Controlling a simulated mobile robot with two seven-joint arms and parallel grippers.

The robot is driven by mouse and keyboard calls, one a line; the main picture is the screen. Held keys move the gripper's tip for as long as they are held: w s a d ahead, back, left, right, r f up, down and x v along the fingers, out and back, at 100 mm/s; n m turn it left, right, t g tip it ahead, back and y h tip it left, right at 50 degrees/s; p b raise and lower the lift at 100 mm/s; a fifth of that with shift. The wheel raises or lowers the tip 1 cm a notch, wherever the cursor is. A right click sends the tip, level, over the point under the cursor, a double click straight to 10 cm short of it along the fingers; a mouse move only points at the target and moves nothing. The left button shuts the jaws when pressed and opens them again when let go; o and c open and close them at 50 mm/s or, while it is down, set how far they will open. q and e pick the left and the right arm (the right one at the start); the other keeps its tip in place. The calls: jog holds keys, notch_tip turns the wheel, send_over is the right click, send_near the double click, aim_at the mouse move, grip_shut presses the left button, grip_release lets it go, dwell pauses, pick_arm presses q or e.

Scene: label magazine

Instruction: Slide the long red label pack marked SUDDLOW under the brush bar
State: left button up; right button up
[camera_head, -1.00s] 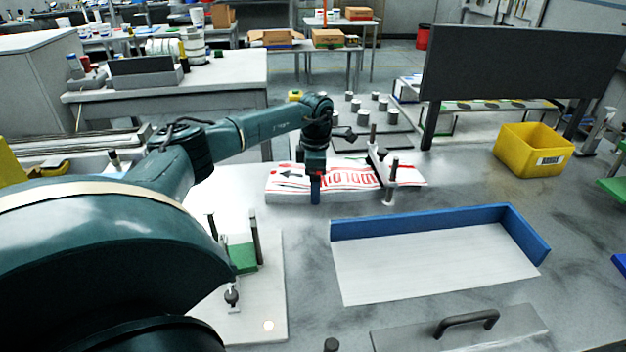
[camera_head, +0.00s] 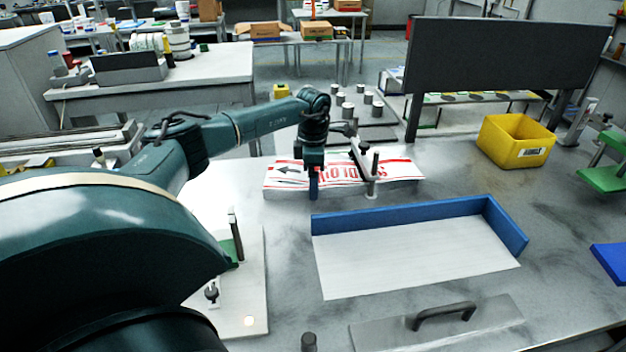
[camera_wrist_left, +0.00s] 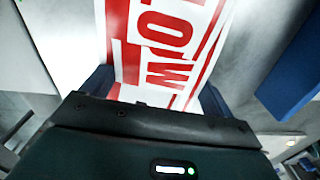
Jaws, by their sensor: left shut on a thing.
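The long red-and-white label pack (camera_head: 338,172) lies flat on the table, with large red letters partly covered by my arm. My left gripper (camera_head: 314,184) is shut on it, left of its middle. In the left wrist view the pack (camera_wrist_left: 165,45) runs between the two blue fingers of the gripper (camera_wrist_left: 155,92). The brush bar (camera_head: 361,158) crosses over the pack between posts, and the pack's right end shows beyond it. Contact between bar and pack cannot be made out. My right gripper is not in view.
A blue-walled white tray (camera_head: 400,213) stands just in front of the pack. A grey plate with a black handle (camera_head: 440,315) lies nearer. A white board (camera_head: 250,290) with posts is at the left. A yellow bin (camera_head: 515,142) and dark panel (camera_head: 507,65) are at right.

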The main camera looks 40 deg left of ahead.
pick_arm(q)
jog(key=o, duration=1.4)
jog(key=shift+c, duration=0.2)
jog(key=r+p, duration=0.1)
jog(key=r, duration=0.1)
jog(key=r+p, duration=0.3)
jog(key=p, duration=0.1)
jog(key=shift+d+r, duration=0.25)
jog(key=shift+r, duration=1.3)
